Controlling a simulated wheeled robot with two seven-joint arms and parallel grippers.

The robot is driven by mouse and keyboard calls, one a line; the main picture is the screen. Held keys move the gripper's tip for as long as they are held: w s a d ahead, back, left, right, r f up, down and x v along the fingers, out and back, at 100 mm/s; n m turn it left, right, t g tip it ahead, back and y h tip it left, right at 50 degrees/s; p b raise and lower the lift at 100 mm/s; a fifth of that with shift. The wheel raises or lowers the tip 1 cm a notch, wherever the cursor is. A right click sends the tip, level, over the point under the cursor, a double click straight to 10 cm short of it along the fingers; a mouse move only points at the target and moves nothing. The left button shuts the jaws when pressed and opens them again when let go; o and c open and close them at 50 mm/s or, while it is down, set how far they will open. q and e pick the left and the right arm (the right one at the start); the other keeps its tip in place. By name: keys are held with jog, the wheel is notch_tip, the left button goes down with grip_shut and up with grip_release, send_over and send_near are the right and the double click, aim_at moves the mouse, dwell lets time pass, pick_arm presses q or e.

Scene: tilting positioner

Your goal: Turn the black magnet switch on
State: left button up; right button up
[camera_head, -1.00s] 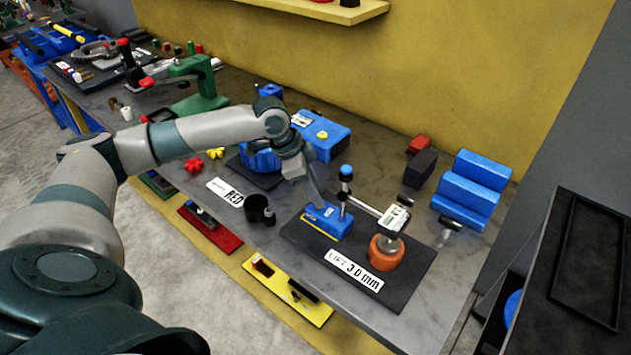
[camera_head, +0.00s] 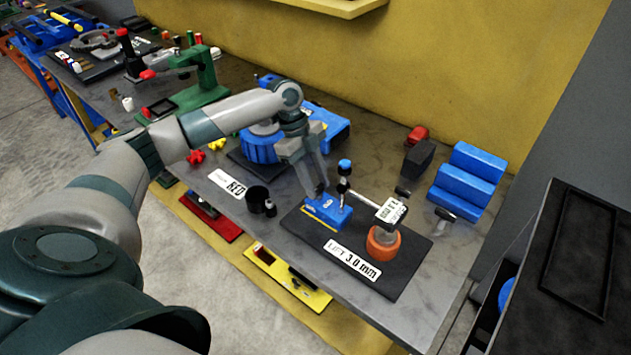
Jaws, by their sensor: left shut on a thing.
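A blue magnetic base (camera_head: 328,214) with a yellow strip along its edge sits on a dark mat (camera_head: 396,284). A post with a blue knob (camera_head: 344,166) rises from it, and a dial gauge (camera_head: 391,211) on its arm stands above an orange round part (camera_head: 383,243). My left gripper (camera_head: 319,194) reaches down to the base's far left end, fingers pointing down. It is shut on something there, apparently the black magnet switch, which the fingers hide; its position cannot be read. My right gripper is not in view.
A black cup (camera_head: 259,199) stands left of the mat. A blue stepped block (camera_head: 468,180) and a dark block (camera_head: 420,158) stand at the back right. A blue ribbed round part (camera_head: 262,146) is behind the arm. A dark cabinet (camera_head: 575,275) fills the right.

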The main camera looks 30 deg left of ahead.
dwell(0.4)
pick_arm(q)
jog(key=o, duration=1.1)
jog(key=shift+b+v, duration=0.35)
jog(key=shift+v, duration=0.4)
jog(key=shift+b+v, duration=2.15)
jog(key=shift+v, duration=5.8)
jog(key=shift+d+r, duration=0.1)
jog(key=shift+d, duration=0.05)
